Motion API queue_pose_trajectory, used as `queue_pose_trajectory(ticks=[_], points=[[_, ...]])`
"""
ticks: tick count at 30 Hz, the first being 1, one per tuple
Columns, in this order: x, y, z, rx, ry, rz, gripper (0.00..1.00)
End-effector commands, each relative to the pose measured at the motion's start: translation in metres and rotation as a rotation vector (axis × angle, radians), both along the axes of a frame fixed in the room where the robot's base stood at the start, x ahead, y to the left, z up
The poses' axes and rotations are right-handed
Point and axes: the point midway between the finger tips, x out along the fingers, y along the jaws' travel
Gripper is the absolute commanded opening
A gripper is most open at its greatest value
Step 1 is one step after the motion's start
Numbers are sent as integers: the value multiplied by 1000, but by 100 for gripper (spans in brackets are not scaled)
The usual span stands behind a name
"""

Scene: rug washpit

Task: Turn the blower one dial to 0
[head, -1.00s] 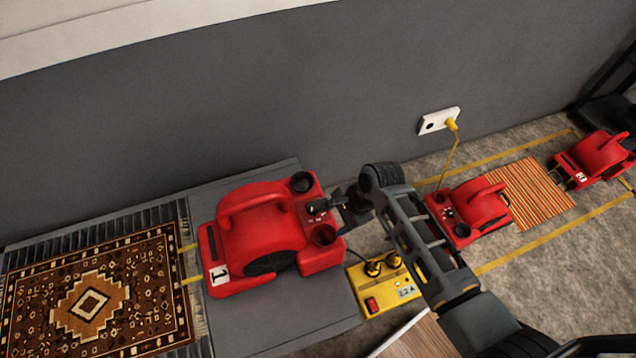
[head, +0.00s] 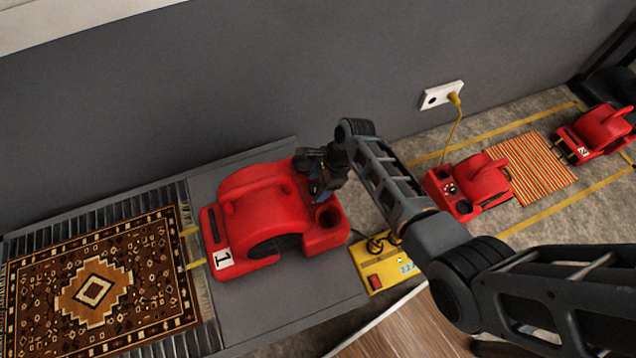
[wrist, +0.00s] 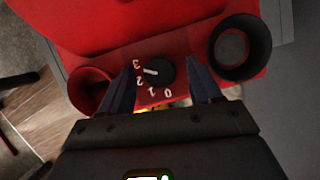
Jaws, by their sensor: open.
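Blower one (head: 262,205) is the red unit with a white "1" label, on a grey surface left of my arm in the head view. In the wrist view its black dial (wrist: 161,71) shows a white mark pointing left, close to the 3. The numbers 3, 2, 1 and 0 run around the left and lower side. My gripper (wrist: 160,63) is open, one finger on each side of the dial, with gaps visible. In the head view my gripper (head: 318,172) is over the blower's right end and hides the dial.
Two round openings flank the dial, a red one (wrist: 90,92) and a black-rimmed one (wrist: 240,48). A yellow box (head: 388,270) stands right of the blower. Two more red blowers (head: 470,185) stand farther right. The grey wall (head: 250,90) is behind.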

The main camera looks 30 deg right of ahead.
Motion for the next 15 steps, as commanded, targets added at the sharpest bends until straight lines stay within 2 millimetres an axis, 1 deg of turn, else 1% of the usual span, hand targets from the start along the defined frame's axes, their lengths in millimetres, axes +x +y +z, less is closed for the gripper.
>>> queue_pose_trajectory(ticks=[9, 15], points=[[0, 1, -2, 0, 0, 0, 62], [0, 1, -3, 0, 0, 0, 43]])
